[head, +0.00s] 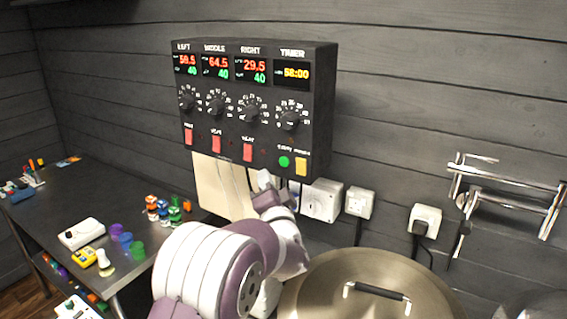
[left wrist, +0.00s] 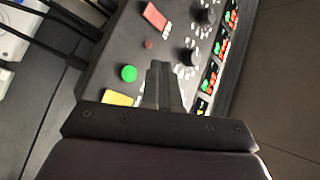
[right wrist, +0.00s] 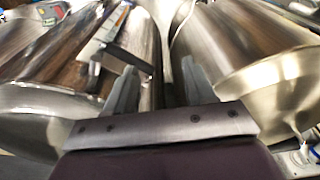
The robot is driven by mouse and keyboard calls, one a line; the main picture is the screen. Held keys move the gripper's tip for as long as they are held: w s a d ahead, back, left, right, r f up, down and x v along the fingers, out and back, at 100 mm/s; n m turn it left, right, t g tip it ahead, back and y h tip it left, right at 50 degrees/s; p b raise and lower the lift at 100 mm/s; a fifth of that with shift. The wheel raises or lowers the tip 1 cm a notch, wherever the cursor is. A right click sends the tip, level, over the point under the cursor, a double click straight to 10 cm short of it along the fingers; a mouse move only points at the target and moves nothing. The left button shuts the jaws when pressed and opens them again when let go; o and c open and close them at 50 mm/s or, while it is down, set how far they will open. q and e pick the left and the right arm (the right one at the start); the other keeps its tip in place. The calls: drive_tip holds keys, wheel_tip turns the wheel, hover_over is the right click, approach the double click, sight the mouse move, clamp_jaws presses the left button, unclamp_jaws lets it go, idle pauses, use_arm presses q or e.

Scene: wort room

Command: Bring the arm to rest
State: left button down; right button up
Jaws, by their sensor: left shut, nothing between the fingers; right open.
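My left arm reaches up from the bottom middle of the head view, with its left gripper (head: 264,180) just below the control box (head: 322,110). In the left wrist view the left gripper (left wrist: 162,80) is shut and empty, its fingertips close to the box's front between the green button (left wrist: 128,73) and a dial. I cannot tell whether they touch the box. My right gripper (right wrist: 158,80) shows only in the right wrist view. It is open and empty, with shiny metal vessels (right wrist: 240,70) in front of and beside it.
A lidded kettle (head: 330,285) stands at the lower right. Wall sockets (head: 322,200) with plugs and cords and a metal wall rack (head: 510,195) are behind it. The dark table (head: 60,205) at left holds cups, small coloured items and a white device.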

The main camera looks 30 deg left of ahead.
use_arm(q)
drive_tip(key=s+d+f+n+g+h, duration=0.1)
drive_tip(key=s+d+f+g+h, duration=0.1)
drive_tip(key=f, duration=0.4)
drive_tip(key=s+d+f+n+g+h, duration=0.1)
drive_tip(key=d+f+g+h, duration=0.1)
drive_tip(key=d+f+h, duration=0.3)
drive_tip(key=s+d+f+g+h+b, duration=0.1)
drive_tip(key=d+f+h, duration=0.3)
drive_tip(key=f, duration=0.5)
drive_tip(key=shift+s+d+n+g+h, duration=0.2)
drive_tip(key=shift+s+n+g+h, duration=0.2)
drive_tip(key=shift+s+g, duration=0.4)
drive_tip(key=s+d+f+g, duration=0.1)
drive_tip(key=s, duration=0.1)
drive_tip(key=s+f+g, duration=0.1)
drive_tip(key=s, duration=0.1)
drive_tip(key=s+d+f+h+b, duration=0.1)
drive_tip(key=s, duration=0.1)
drive_tip(key=shift+s+d+f+n+g, duration=0.15)
drive_tip(key=shift+d+f+n+g, duration=0.15)
drive_tip(key=shift+f+n+g, duration=0.1)
drive_tip(key=s+d+f+g+b, duration=0.1)
drive_tip(key=s+f+g, duration=0.1)
drive_tip(key=s, duration=0.5)
drive_tip(key=s+d+f+g+b, duration=0.1)
drive_tip(key=s+g, duration=0.2)
drive_tip(key=s, duration=0.3)
drive_tip(key=shift+s+f, duration=0.4)
